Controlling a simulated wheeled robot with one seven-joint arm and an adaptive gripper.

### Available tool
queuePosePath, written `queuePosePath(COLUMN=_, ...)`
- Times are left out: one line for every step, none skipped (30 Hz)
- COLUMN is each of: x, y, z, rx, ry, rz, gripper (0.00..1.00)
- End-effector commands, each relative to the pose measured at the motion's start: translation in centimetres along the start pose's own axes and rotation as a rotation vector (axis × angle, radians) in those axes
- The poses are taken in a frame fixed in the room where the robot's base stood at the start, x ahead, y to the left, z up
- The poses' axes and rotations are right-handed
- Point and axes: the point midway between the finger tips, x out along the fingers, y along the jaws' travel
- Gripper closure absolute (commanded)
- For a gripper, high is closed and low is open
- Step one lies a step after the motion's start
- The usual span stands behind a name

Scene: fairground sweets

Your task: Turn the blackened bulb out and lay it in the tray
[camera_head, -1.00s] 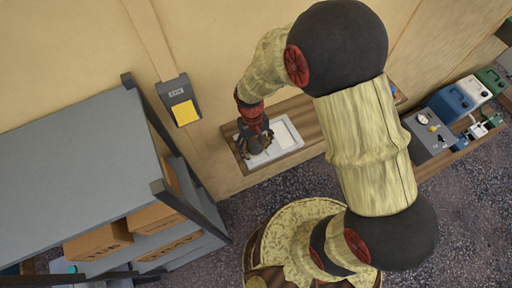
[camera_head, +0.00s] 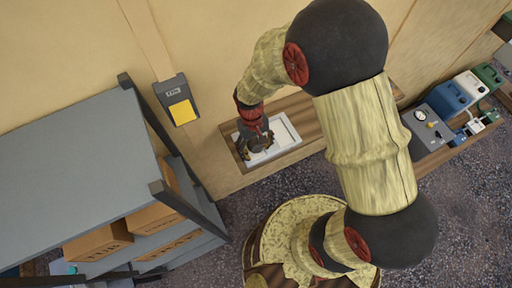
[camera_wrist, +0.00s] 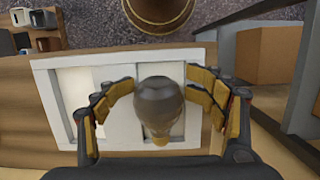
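The blackened bulb (camera_wrist: 158,103) is a dark grey, rounded glass with an amber-brown lower part, in the middle of the wrist view. It stands between my gripper's fingers, and the yellow pads reach its left and right edges. My gripper (camera_wrist: 160,92) appears closed on it; the exact contact is hard to see. In the head view my gripper (camera_head: 256,142) points down over the tray, close to the wall. The white tray (camera_wrist: 47,88) has several shallow compartments and lies on a wooden shelf. It also shows in the head view (camera_head: 291,131).
The wooden shelf (camera_head: 313,124) runs along the wall. A grey rack (camera_head: 75,150) with cardboard boxes stands at the left. A dark holder with a yellow panel (camera_head: 181,111) is on the wall. A grey box and coloured canisters (camera_head: 449,97) stand at the right.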

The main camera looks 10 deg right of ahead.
Motion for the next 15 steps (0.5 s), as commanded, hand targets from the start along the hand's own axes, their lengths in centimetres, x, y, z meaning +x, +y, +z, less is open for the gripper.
queuePosePath(x=-0.01, y=-0.01, z=-0.02, rx=0.0, ry=0.0, rz=0.0, gripper=0.27)
queuePosePath(x=-0.04, y=-0.01, z=-0.05, rx=0.0, ry=0.001, rz=0.0, gripper=0.25)
queuePosePath(x=-0.07, y=-0.02, z=-0.09, rx=0.0, ry=0.002, rz=0.0, gripper=0.22)
queuePosePath(x=-0.1, y=-0.02, z=-0.12, rx=0.0, ry=0.003, rz=0.0, gripper=0.21)
queuePosePath(x=-0.12, y=-0.02, z=-0.15, rx=0.0, ry=0.004, rz=0.0, gripper=0.19)
queuePosePath(x=-0.15, y=-0.02, z=-0.17, rx=0.0, ry=0.004, rz=0.0, gripper=0.17)
queuePosePath(x=-0.17, y=-0.03, z=-0.19, rx=0.0, ry=0.005, rz=0.0, gripper=0.15)
queuePosePath(x=-0.18, y=-0.03, z=-0.21, rx=0.0, ry=0.005, rz=0.0, gripper=0.13)
queuePosePath(x=-0.2, y=-0.03, z=-0.23, rx=0.0, ry=0.006, rz=0.0, gripper=0.13)
queuePosePath(x=-0.22, y=-0.03, z=-0.24, rx=0.0, ry=0.006, rz=0.0, gripper=0.13)
queuePosePath(x=-0.23, y=-0.03, z=-0.26, rx=0.0, ry=0.007, rz=0.0, gripper=0.13)
queuePosePath(x=-0.24, y=-0.03, z=-0.27, rx=0.0, ry=0.007, rz=0.0, gripper=0.13)
queuePosePath(x=-0.24, y=-0.03, z=-0.28, rx=0.0, ry=0.007, rz=0.0, gripper=0.13)
queuePosePath(x=-0.25, y=-0.03, z=-0.29, rx=0.0, ry=0.007, rz=0.0, gripper=0.13)
queuePosePath(x=-0.26, y=-0.03, z=-0.3, rx=0.0, ry=0.008, rz=0.0, gripper=0.13)
